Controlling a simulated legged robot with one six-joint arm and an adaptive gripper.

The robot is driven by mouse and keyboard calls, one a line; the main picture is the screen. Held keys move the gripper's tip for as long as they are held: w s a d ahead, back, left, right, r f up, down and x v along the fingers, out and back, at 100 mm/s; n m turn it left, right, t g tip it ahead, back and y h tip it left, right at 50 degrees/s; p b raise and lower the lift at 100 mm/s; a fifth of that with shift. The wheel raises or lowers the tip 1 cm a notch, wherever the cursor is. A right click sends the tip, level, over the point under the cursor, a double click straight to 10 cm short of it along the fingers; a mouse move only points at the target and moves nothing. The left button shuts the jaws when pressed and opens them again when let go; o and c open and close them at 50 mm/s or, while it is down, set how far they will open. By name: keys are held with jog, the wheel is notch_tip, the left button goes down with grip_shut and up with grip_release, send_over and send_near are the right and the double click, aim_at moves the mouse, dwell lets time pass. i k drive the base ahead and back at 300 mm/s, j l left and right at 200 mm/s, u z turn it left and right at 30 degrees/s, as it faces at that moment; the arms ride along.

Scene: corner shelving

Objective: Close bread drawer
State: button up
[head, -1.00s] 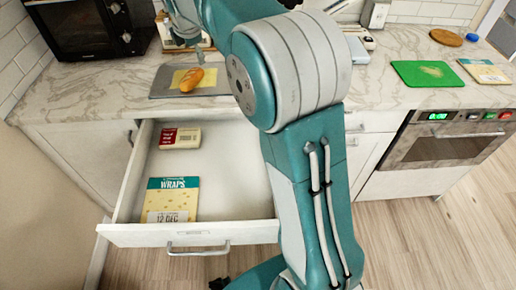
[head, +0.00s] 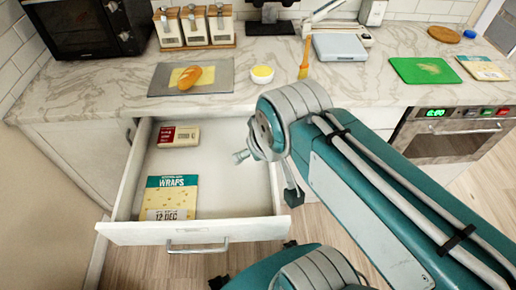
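The drawer (head: 205,232) under the counter is pulled out, with a bar handle (head: 198,250) on its white front. Inside lie a yellow pack of wraps (head: 170,198) near the front and a smaller red and cream pack (head: 179,136) towards the back. A bread loaf (head: 197,77) lies on a grey board on the counter, outside the drawer. My arm's folded end hangs over the drawer's right side. A small dark part at its lower end seems to be my gripper (head: 291,197); its fingers cannot be made out.
A small yellow-topped bowl (head: 262,74), a brush (head: 304,60), a scale (head: 339,47) and a green board (head: 428,72) stand on the counter. Several canisters and a black oven (head: 85,28) are behind. A built-in oven (head: 450,140) is right. Floor before the drawer is partly clear.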

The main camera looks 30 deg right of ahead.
aim_at(239, 203)
jog(key=l+u, duration=0.1)
jog(key=u, duration=0.85)
jog(key=l+u, duration=0.1)
jog(key=u, duration=0.4)
jog(key=k+l+u, duration=0.2)
jog(key=k+l, duration=0.15)
